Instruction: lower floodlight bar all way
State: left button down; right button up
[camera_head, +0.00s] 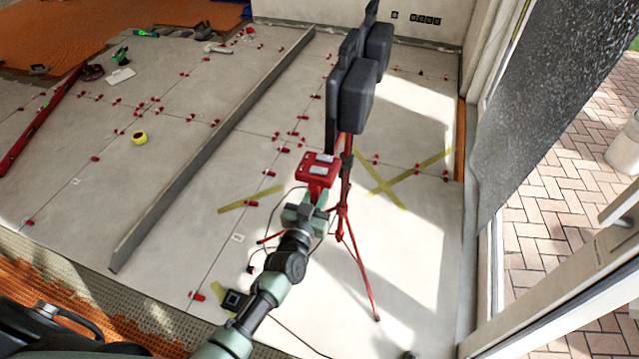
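A red tripod (342,208) stands on the pale tiled floor right of centre. Dark floodlight heads (357,90) sit at its top, seen from the side, with the bar between them mostly hidden. A red box (317,170) with light panels on its top is in front of the tripod's mast. My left gripper (311,204), its arm coming in from the lower left, is at the lower part of the red box. Its fingers overlap the box, and I cannot tell whether they are closed on it. My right gripper is not in view.
A long grey straightedge (205,155) lies across the tiles left of the tripod. Yellow tape strips (388,185) cross on the floor behind it. Red levelling clips (278,177) line the joints. A cable (292,337) trails near the front. A glazed opening is at right.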

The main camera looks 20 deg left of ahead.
pick_arm(q)
notch_tip(320, 180, down, 11)
jog(key=b, duration=0.6)
jog(key=shift+s+r, duration=0.15)
jog(key=shift+r, duration=0.05)
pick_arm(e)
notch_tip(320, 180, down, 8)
pick_arm(q)
jog(key=shift+f, duration=0.1)
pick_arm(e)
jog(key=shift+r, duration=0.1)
pick_arm(q)
jog(key=c, duration=1.3)
grip_release()
jog(key=shift+r, duration=0.2)
jog(key=s, duration=0.7)
jog(key=shift+s+a, duration=0.1)
jog(key=shift+s, duration=0.25)
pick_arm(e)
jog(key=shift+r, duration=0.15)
